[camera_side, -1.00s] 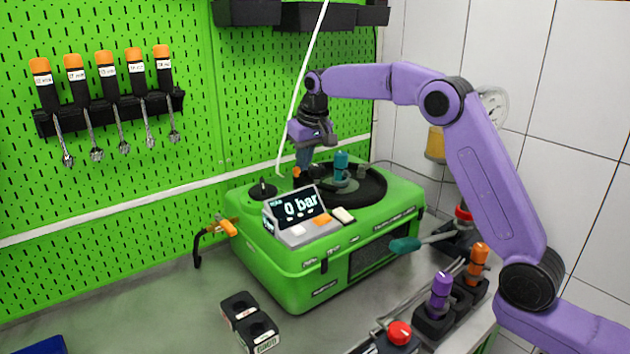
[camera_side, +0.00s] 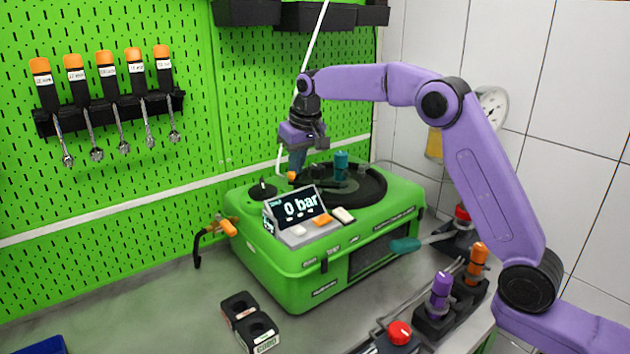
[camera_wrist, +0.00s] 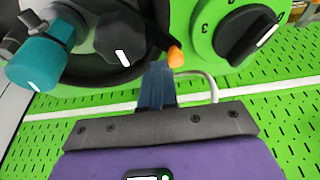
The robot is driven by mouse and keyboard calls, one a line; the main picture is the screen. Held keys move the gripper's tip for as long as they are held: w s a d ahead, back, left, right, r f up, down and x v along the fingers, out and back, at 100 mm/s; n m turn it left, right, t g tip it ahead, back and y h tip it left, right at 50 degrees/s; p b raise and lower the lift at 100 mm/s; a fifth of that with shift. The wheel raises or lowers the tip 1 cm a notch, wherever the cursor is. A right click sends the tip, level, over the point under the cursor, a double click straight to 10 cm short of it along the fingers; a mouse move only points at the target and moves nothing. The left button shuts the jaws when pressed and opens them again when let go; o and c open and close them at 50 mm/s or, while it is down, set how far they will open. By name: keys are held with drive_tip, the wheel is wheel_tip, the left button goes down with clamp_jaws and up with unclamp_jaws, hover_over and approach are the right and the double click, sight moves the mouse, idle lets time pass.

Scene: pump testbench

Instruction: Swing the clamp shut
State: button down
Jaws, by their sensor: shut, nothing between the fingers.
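The clamp's black lever with an orange tip (camera_wrist: 175,56) shows in the wrist view, running from a black knob (camera_wrist: 122,38) toward lower right. In the side view the orange tip (camera_side: 292,176) is at the left of the round dark plate on the green pump testbench (camera_side: 290,268). My gripper (camera_wrist: 158,68) is shut and empty, its blue fingertips right beside the lever near the tip. I cannot tell whether they touch it. In the side view my gripper (camera_side: 297,170) points down over the left of the plate, and the fingers partly hide the lever.
A teal fitting (camera_side: 341,162) stands on the plate, right of my gripper. A black dial (camera_wrist: 245,32) is at the wrist view's upper right. A display (camera_side: 296,206) reading 0 bar is at the front. The green pegboard (camera_side: 110,190) stands behind.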

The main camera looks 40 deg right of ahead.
sight(289, 183)
drive_tip(key=shift+s+a, duration=0.15)
drive_tip(key=shift+a, duration=0.45)
drive_tip(key=shift+s+a, duration=0.8)
drive_tip(key=shift+s, duration=0.15)
drive_tip(key=shift+s+a, duration=0.2)
drive_tip(key=shift+s, duration=0.1)
drive_tip(key=shift+w+r, duration=0.15)
drive_tip(key=shift+r, duration=0.05)
